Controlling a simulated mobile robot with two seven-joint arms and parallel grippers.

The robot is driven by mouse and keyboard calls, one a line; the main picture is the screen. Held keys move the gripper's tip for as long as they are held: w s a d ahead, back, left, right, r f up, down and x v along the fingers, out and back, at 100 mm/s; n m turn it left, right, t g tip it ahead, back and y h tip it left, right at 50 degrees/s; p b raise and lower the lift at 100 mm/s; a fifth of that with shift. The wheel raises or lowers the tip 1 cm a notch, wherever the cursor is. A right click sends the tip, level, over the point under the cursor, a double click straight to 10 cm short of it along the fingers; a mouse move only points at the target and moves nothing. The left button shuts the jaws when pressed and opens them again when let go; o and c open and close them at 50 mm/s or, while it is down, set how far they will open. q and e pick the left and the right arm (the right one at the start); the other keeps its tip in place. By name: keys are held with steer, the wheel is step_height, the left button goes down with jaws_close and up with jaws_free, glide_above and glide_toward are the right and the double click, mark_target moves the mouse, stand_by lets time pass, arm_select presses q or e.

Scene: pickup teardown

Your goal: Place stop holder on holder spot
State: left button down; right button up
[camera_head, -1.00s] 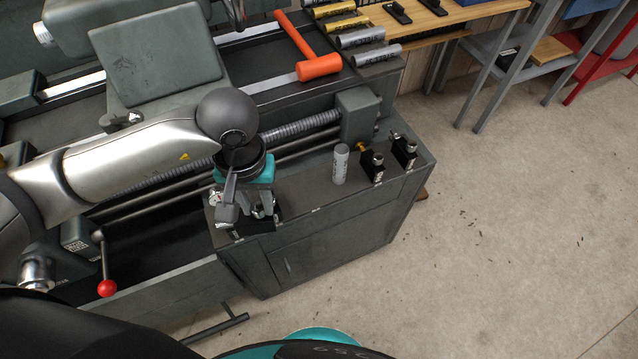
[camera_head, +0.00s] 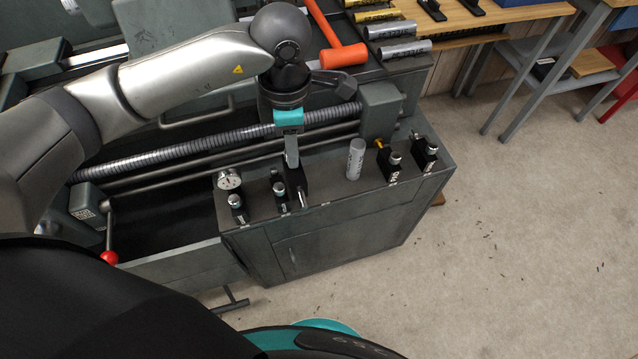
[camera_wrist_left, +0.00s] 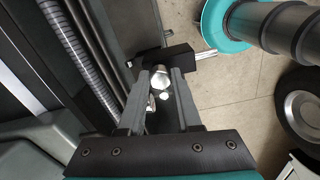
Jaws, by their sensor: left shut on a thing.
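My left gripper (camera_head: 293,162) points down over the lathe's front corner shelf, shut on a black block with silver metal parts, the stop holder (camera_head: 297,187). In the left wrist view, the two grey fingers (camera_wrist_left: 160,100) flank the stop holder (camera_wrist_left: 180,55), whose silver knob shows between them and whose thin rod sticks out to the right. I cannot tell whether its base touches the shelf. No marked holder spot can be made out on the shelf top (camera_head: 330,180). My right gripper is not in view.
Left of the held piece stand a holder with a dial (camera_head: 230,185) and another black holder (camera_head: 279,190). To the right stand a grey cylinder (camera_head: 355,160) and two black holders (camera_head: 388,161) (camera_head: 424,152). An orange mallet (camera_head: 343,55) lies behind.

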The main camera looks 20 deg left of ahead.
arm_select(q)
steer(key=n, duration=0.2)
steer(key=w+n, duration=0.1)
steer(key=r+n, duration=0.1)
steer(key=n, duration=0.1)
steer(key=shift+w+r+n, duration=0.1)
steer(key=shift+w+n, duration=0.2)
steer(key=shift+w, duration=0.05)
steer(key=w+r+n+b, duration=0.2)
steer(key=w+r+n, duration=0.2)
steer(key=n, duration=1.3)
steer(key=f+b, duration=0.1)
steer(key=f, duration=0.5)
steer(key=f+b, duration=0.1)
steer(key=f, duration=0.6)
steer(key=f+b, duration=0.2)
steer(key=f, duration=0.5)
steer(key=shift+d, duration=0.3)
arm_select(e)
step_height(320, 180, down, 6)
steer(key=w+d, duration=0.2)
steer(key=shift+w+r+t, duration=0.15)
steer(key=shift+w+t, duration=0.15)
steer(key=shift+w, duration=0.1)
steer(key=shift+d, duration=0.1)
